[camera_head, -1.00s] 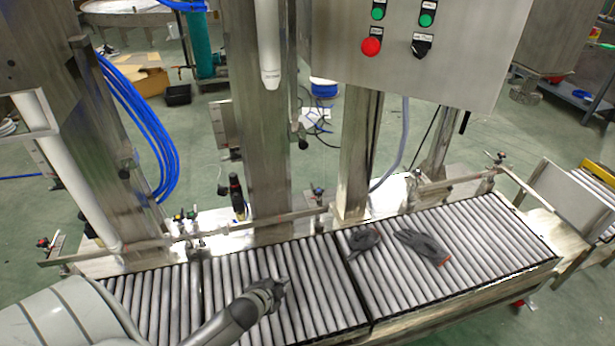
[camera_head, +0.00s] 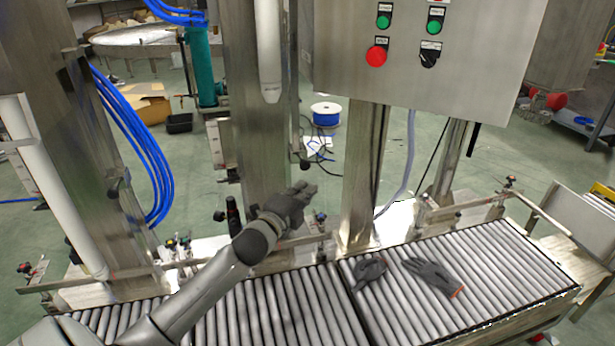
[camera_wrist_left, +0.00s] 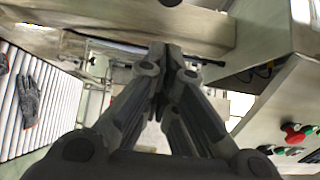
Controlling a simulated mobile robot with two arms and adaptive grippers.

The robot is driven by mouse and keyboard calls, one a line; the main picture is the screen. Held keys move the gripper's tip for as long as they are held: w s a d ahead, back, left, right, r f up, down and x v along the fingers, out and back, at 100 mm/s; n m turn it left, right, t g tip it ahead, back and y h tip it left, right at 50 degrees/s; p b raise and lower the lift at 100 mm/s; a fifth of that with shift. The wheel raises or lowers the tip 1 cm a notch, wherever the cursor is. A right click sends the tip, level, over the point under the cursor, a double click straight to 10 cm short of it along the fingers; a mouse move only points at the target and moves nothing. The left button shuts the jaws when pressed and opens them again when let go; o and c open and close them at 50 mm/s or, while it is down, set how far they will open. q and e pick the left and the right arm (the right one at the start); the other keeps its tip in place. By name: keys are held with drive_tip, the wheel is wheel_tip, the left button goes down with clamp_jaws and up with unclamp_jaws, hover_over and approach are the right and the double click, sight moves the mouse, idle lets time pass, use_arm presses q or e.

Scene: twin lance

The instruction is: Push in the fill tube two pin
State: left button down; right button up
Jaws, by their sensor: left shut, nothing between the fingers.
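Two white fill tubes show in the head view: one (camera_head: 268,50) hangs on the middle steel column (camera_head: 255,130), the other (camera_head: 50,190) slants down at the left. I cannot tell which is tube two. Small black knobs sit beside the columns, one (camera_head: 305,165) right of the middle column; I cannot single out the pin. My left gripper (camera_head: 308,190) is shut and empty, in front of the middle column's lower part and below the hanging tube's tip. In the left wrist view its closed fingertips (camera_wrist_left: 166,50) point toward steel framework. My right gripper is not in view.
A control box (camera_head: 410,85) with green and red buttons hangs at upper right; it also fills the right of the wrist view (camera_wrist_left: 290,85). A roller conveyor (camera_head: 500,260) runs below, with two dark gloves (camera_head: 430,272) on it. Blue hoses (camera_head: 140,150) hang at left.

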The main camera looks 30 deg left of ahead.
sight(304, 164)
use_arm(q)
drive_tip(key=w+a, duration=0.3)
drive_tip(key=w, duration=0.3)
drive_tip(key=shift+w+a+b, duration=0.15)
drive_tip(key=shift+b, duration=0.15)
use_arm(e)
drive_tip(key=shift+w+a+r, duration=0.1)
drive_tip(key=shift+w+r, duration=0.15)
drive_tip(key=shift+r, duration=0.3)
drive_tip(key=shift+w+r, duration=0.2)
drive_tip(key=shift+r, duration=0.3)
